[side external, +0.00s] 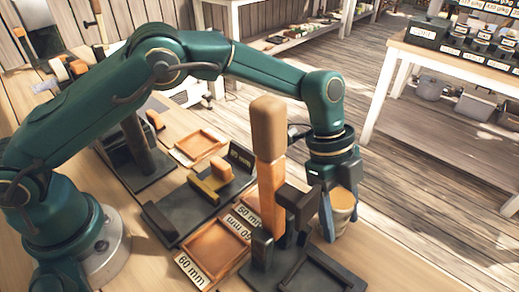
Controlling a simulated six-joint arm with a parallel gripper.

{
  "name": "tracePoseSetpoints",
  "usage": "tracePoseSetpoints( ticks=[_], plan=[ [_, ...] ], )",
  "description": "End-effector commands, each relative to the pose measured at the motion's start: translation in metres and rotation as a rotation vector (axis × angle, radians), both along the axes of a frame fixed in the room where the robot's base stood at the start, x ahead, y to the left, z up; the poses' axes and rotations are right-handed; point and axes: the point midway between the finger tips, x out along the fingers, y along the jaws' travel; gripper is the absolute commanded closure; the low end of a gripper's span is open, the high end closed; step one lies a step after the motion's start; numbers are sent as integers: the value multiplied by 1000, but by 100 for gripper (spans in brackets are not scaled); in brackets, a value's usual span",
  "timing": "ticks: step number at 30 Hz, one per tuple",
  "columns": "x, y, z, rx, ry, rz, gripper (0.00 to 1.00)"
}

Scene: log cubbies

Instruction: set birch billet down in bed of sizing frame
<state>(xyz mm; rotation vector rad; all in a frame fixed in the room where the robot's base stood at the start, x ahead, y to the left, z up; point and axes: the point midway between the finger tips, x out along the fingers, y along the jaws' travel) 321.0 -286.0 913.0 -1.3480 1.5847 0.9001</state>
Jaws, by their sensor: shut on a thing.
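My gripper (340,212) is at the right of the bench, pointing down, with its blue-grey fingers on either side of a short round billet. The billet is apart from that frame. I cannot tell how high its lower end is above the bench.
A tall wooden post (268,140) in a dark stand rises just left of my gripper. Shallow wooden trays (213,251) marked 60 mm lie in front of the frame; another tray (201,147) lies behind it. A dark square tray (316,276) is at the front edge.

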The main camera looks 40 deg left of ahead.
Motion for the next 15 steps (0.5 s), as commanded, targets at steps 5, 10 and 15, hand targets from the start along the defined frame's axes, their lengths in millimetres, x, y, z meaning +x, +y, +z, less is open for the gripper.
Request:
tracePoseSetpoints(
  ticks=[5,10,15],
  plan=[
    [1,-1,24,-4,-5,0,100],
    [6,23,48,-1,-2,7,100],
    [13,60,70,-2,-4,8,100]
  ],
)
